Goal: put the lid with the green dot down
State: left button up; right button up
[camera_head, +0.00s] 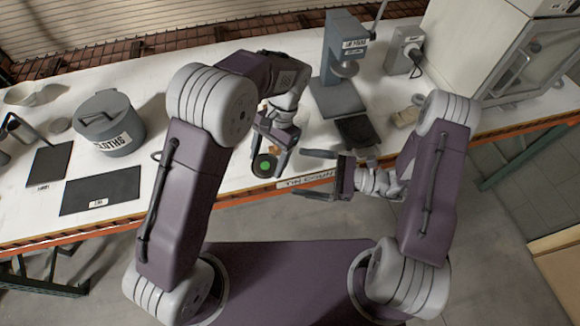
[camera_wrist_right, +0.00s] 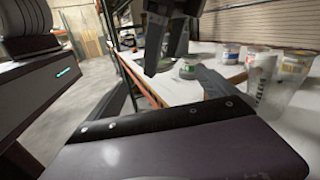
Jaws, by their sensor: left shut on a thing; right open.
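The lid with the green dot (camera_head: 264,165) is a small dark disc seen near the table's front edge in the head view. My left gripper (camera_head: 269,158) is shut on it, with a finger on either side. I cannot tell whether the lid touches the table. In the right wrist view my left gripper (camera_wrist_right: 165,50) hangs at the top, and the lid cannot be made out clearly. My right gripper (camera_head: 310,171) is open and empty, to the right of the lid at the table's front edge.
Several labelled jars (camera_wrist_right: 230,56) and a clear cup (camera_wrist_right: 257,74) stand on the table in the right wrist view. A grey pot (camera_head: 112,135) and dark mats (camera_head: 100,190) are at left. A grey stand (camera_head: 340,95) and a cabinet (camera_head: 470,45) are at right.

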aim_at(275, 167)
jog(key=a, duration=0.2)
jog(key=w+a, duration=0.1)
jog(key=a, duration=0.5)
jog(key=shift+w+a, duration=0.2)
jog(key=shift+w, duration=0.1)
jog(key=c, duration=1.4)
pick_arm(q)
jog(key=o, duration=1.4)
jog(key=shift+c, duration=0.2)
